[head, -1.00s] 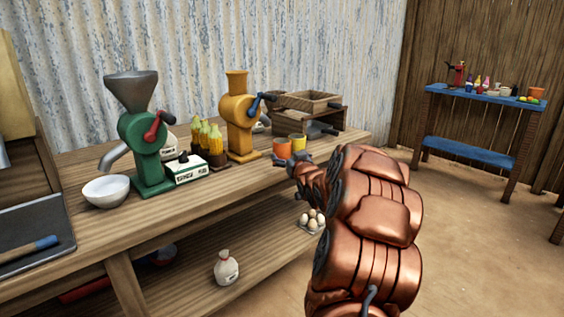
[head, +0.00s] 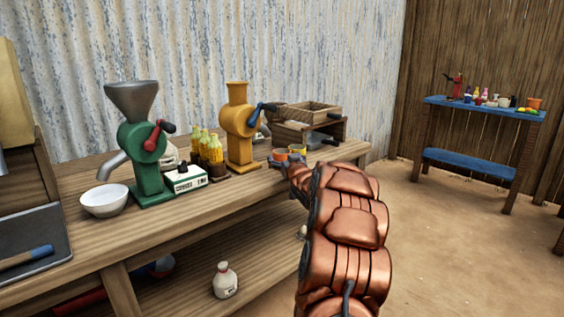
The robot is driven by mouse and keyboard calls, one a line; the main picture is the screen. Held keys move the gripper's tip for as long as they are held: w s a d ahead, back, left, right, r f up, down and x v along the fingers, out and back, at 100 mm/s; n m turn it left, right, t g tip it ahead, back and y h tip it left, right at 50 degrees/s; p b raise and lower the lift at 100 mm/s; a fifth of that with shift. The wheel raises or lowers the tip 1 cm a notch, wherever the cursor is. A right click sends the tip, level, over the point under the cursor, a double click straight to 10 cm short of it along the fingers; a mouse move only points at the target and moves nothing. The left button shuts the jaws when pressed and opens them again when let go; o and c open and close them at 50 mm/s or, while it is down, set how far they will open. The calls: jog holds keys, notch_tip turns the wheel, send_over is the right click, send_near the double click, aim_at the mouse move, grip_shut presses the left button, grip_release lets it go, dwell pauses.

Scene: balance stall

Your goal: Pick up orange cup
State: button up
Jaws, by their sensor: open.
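A small orange cup (head: 280,154) stands on the wooden workbench (head: 240,190), right of the yellow mill. A yellow cup (head: 297,150) stands just right of it. My gripper (head: 284,164) is open at the bench's front edge, in front of the two cups, and hides their lower parts. I cannot tell whether its fingers touch the orange cup or reach around it. Another orange container (head: 535,103) stands far off on the blue table.
A yellow mill (head: 239,125), bottles (head: 209,148), a green mill (head: 140,140), a white scale (head: 186,179) and a white bowl (head: 105,200) stand left along the bench. A wooden box (head: 309,128) is behind the cups. Open floor lies right, before the blue table (head: 485,108).

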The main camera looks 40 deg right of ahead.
jog(key=shift+w+d, duration=0.2)
jog(key=shift+w, duration=0.25)
jog(key=c, duration=1.3)
